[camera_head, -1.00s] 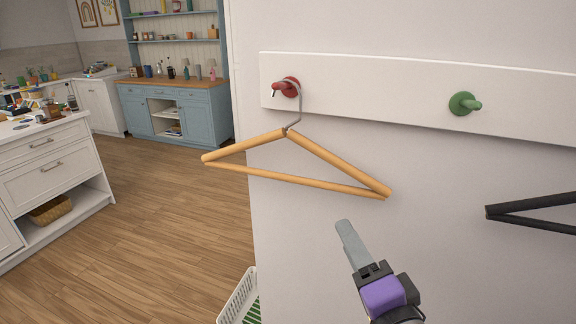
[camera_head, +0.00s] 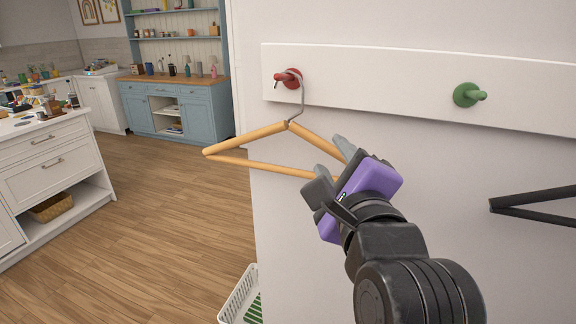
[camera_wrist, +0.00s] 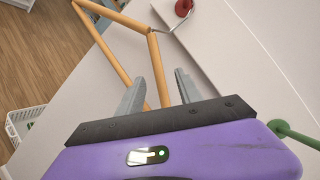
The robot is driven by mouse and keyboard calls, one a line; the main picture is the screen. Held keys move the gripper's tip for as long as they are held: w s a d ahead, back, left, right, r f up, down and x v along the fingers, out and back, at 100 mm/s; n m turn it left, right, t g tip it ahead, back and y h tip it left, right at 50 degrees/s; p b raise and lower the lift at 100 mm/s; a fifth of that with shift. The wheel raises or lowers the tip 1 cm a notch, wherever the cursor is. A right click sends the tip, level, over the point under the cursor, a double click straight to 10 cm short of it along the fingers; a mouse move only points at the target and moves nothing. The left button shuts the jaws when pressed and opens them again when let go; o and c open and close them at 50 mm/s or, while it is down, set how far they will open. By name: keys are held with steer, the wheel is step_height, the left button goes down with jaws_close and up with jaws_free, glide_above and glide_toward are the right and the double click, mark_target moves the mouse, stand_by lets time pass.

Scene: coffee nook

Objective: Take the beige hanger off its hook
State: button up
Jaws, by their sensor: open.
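The beige hanger (camera_head: 262,132) hangs by its metal hook from the red peg (camera_head: 292,77) on the white wall board. Its triangular wooden frame points down, and its right part is hidden behind my gripper in the head view. My gripper (camera_head: 327,157) is open at the hanger's right side. In the wrist view, the beige hanger (camera_wrist: 154,62) runs down between the two grey fingers of my gripper (camera_wrist: 158,90). The red peg (camera_wrist: 183,8) shows at the top there. I cannot tell whether the fingers touch the wood.
A green peg (camera_head: 466,94) sits on the white board (camera_head: 380,85) to the right, with a black hanger (camera_head: 535,202) partly in view below it. A white basket (camera_head: 238,296) stands on the floor below. Open floor lies to the left.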

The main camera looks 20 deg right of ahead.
mark_target(324, 147)
steer(key=shift+w, duration=0.25)
steer(key=w, duration=0.1)
steer(key=w+p, duration=0.1)
steer(key=w, duration=0.1)
steer(key=w+p, duration=0.1)
steer(key=w, duration=0.1)
steer(key=shift+d+f, duration=0.2)
steer(key=shift+d, duration=0.2)
jaws_close()
